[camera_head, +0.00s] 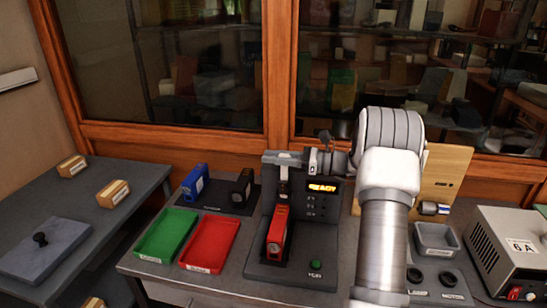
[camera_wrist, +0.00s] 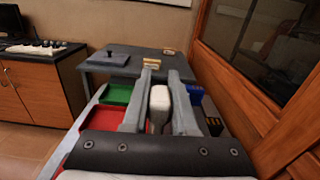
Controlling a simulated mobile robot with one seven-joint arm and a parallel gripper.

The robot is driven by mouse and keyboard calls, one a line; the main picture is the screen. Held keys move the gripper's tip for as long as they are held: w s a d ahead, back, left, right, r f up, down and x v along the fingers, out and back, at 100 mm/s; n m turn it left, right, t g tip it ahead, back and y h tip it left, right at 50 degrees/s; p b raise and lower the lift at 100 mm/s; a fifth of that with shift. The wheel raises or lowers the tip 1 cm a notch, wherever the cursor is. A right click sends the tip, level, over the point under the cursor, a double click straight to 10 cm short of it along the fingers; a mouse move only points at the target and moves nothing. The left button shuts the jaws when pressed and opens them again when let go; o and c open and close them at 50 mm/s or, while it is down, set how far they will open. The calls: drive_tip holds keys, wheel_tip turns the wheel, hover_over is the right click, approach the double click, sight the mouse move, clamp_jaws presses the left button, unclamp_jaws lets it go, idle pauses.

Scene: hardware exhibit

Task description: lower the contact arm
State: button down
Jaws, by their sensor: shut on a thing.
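The dark grey test stand (camera_head: 309,252) stands on the bench, with a lit orange display reading "READY" and a green button (camera_head: 316,264). A red device (camera_head: 278,230) stands upright in it. The grey contact arm (camera_head: 285,158) is at the stand's top left, above the red device; I cannot tell whether they touch. My gripper (camera_head: 322,160) reaches in from the right at the stand's top. In the wrist view my gripper (camera_wrist: 161,76) has its fingers either side of a pale grey bar (camera_wrist: 159,105), seemingly part of the contact arm.
A green tray (camera_head: 166,235) and a red tray (camera_head: 209,245) lie left of the stand. A blue device (camera_head: 195,182) and a black device (camera_head: 242,187) stand behind them. A grey bin (camera_head: 436,239) and power supply (camera_head: 508,250) are right. A glazed wooden partition (camera_head: 200,138) closes the back.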

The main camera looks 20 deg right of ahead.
drive_tip(key=shift+s, duration=0.1)
drive_tip(key=s+a+f+n+b, duration=0.7)
drive_tip(key=s+f+n+b, duration=0.3)
drive_tip(key=b, duration=0.8)
drive_tip(key=shift+s+f+n+b, duration=0.3)
drive_tip(key=shift+f+n, duration=0.75)
drive_tip(key=shift+n, duration=0.55)
drive_tip(key=shift+a, duration=0.1)
